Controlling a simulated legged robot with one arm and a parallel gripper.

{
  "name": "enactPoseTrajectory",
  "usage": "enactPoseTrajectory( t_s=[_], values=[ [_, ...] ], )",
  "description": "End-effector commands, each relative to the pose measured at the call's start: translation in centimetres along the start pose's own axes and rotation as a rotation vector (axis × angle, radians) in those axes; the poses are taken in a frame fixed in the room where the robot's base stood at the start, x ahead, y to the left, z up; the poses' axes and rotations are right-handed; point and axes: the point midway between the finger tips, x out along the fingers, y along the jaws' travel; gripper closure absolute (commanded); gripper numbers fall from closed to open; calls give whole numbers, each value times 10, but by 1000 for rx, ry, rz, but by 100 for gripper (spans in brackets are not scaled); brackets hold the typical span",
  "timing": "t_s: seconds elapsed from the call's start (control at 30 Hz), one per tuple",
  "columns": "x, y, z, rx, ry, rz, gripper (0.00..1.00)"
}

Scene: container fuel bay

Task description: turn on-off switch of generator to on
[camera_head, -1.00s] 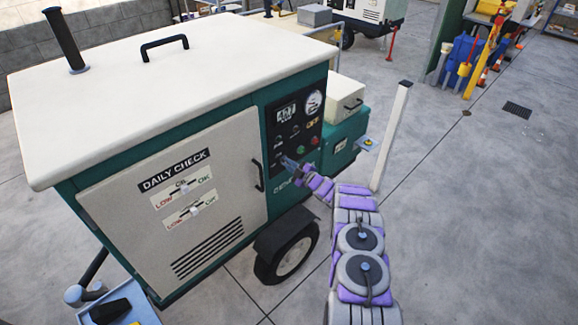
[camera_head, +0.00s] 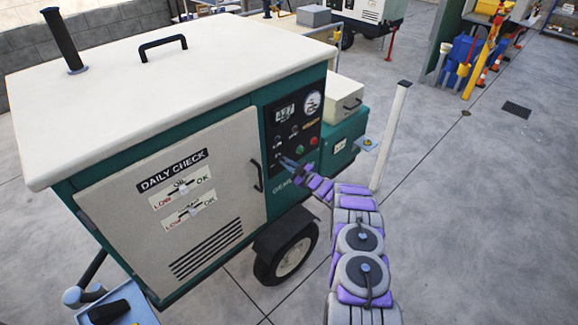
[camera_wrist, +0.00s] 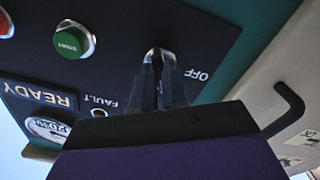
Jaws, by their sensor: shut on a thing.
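The generator (camera_head: 150,95) is a green and white box on wheels, with a black control panel (camera_head: 281,148) on its right part. My gripper (camera_head: 287,161) is at the lower part of that panel. In the wrist view, which is inverted, my gripper (camera_wrist: 160,78) is shut on the on-off switch (camera_wrist: 157,56), a small dark switch with a pale edge. The OFF label (camera_wrist: 196,75) is beside it. The fingers hide part of the switch, and no ON label shows. An amber READY display (camera_wrist: 38,93) shows on the panel.
A green START button (camera_wrist: 72,42) and a red button (camera_wrist: 5,24) are on the panel near my gripper. A black door handle (camera_head: 257,176) juts out left of it. A white post (camera_head: 391,135) stands to the right. The floor at right is open.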

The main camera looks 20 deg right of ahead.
Motion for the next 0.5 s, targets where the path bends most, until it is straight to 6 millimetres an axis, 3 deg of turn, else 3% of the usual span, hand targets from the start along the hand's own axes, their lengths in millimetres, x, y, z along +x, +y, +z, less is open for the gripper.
enactPoseTrajectory(
  t_s=[0.1,0.13,0.37,0.5],
  values=[
    [-2,-3,6,6,-11,-3,100],
    [-2,-3,6,6,-11,-3,84],
    [-2,-2,2,3,-4,-1,62],
    [-2,-2,0,1,-2,-1,62]
  ],
)
